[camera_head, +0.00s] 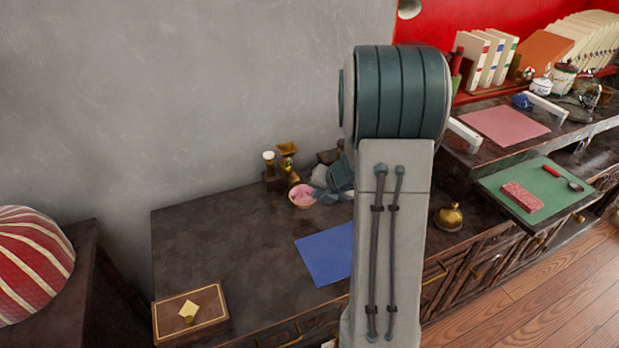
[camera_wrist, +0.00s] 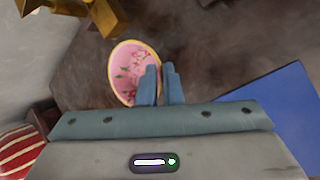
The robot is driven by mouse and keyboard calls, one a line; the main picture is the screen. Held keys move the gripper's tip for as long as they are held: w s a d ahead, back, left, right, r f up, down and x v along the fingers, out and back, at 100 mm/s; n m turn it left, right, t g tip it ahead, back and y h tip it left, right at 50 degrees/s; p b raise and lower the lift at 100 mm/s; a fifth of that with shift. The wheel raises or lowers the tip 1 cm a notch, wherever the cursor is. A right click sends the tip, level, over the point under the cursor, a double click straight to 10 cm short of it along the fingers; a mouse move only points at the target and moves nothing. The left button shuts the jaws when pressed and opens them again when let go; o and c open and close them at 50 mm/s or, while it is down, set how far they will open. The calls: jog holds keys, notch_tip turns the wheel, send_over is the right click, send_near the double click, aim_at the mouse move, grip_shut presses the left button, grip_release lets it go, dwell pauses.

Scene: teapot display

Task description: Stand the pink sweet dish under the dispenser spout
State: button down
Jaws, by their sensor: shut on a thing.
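The pink sweet dish (camera_head: 301,199) has a flower pattern and a yellow rim; it is at the back of the dark table. In the wrist view the dish (camera_wrist: 128,66) is seen from above, and my gripper (camera_wrist: 160,72) is shut on its right-hand rim, one finger over the inside and one outside. In the head view my gripper (camera_head: 332,183) is partly hidden behind my arm. A brass dispenser (camera_head: 288,152) with a funnel top stands just behind and left of the dish. Its brass parts (camera_wrist: 108,16) show at the wrist view's top left. I cannot tell whether the dish touches the table.
A blue mat (camera_head: 322,254) lies in front and right of the dish. A wooden box (camera_head: 205,322) with a yellow piece on top stands at the front left corner. A white-topped item (camera_head: 269,160) stands left of the dispenser. The table's left middle is clear.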

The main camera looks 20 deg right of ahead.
jog(key=shift+w+f, duration=0.15)
jog(key=shift+w, duration=0.1)
notch_tip(320, 180, down, 4)
jog(key=b, duration=0.5)
jog(key=shift+f, duration=0.15)
jog(key=shift+w+r+p, duration=0.2)
jog(key=shift+r+p, duration=0.15)
jog(key=shift+p, duration=0.05)
jog(key=shift+w+f+p, duration=0.1)
jog(key=shift+w+p, duration=1.9)
jog(key=shift+w, duration=1.5)
jog(key=shift+f, duration=0.35)
jog(key=c, duration=1.5)
grip_release()
jog(key=shift+r, duration=0.1)
